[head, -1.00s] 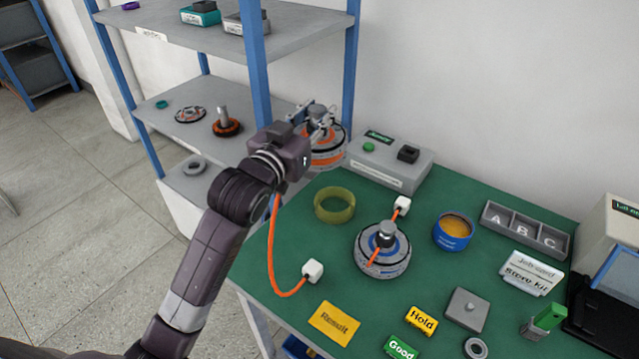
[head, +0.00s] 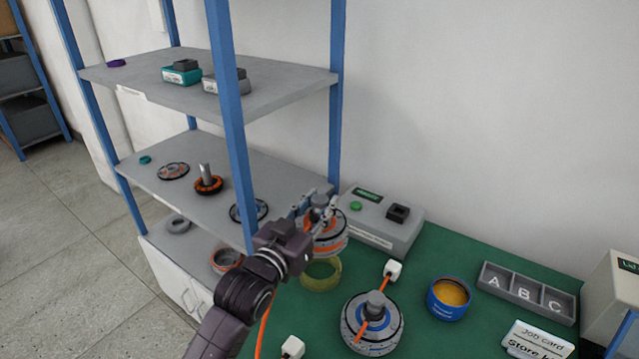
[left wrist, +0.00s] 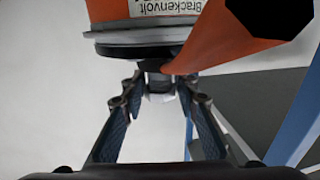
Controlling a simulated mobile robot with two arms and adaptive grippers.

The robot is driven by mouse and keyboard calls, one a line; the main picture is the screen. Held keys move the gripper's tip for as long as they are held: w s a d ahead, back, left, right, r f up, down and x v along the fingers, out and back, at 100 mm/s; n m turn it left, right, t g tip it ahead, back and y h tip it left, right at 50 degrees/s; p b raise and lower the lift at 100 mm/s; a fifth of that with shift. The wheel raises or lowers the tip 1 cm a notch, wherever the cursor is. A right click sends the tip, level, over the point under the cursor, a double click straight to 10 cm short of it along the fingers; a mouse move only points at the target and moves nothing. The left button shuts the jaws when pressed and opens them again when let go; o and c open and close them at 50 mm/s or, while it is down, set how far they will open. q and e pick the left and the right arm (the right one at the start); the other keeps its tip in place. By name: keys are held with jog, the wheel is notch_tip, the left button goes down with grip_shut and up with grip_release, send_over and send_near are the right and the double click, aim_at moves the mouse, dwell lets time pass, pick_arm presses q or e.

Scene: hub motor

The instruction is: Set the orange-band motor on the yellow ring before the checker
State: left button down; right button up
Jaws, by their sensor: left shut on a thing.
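The orange-band motor (head: 331,243) hangs from my left gripper (head: 320,203), which is shut on its upright shaft. In the left wrist view the motor's orange band (left wrist: 165,10) fills the top, with the fingers (left wrist: 158,85) closed around the shaft. The yellow ring (head: 321,286) lies on the green table in front of the checker (head: 377,238), a grey box with a green button. In the head view the motor covers the ring's back edge; it looks above the ring, but the height gap is unclear. The right gripper is out of view.
A blue-band motor (head: 355,335) with an orange cable stands right of the ring. A blue tin (head: 449,313) and an A-B-C tray (head: 500,287) are farther right. A shelf rack (head: 227,120) with blue posts stands close on the left. A white plug (head: 292,347) lies in front.

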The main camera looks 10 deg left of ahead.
aim_at(320, 236)
pick_arm(q)
notch_tip(320, 236, down, 4)
jog(key=shift+f, duration=2.1)
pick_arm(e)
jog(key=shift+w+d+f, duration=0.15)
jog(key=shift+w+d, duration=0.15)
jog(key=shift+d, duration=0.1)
pick_arm(q)
jog(key=shift+f, duration=0.1)
jog(key=c, duration=1.8)
grip_release()
jog(key=shift+f, duration=0.4)
jog(key=o, duration=0.3)
jog(key=shift+s, duration=0.1)
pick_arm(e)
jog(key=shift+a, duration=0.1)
pick_arm(q)
jog(key=shift+r, duration=0.15)
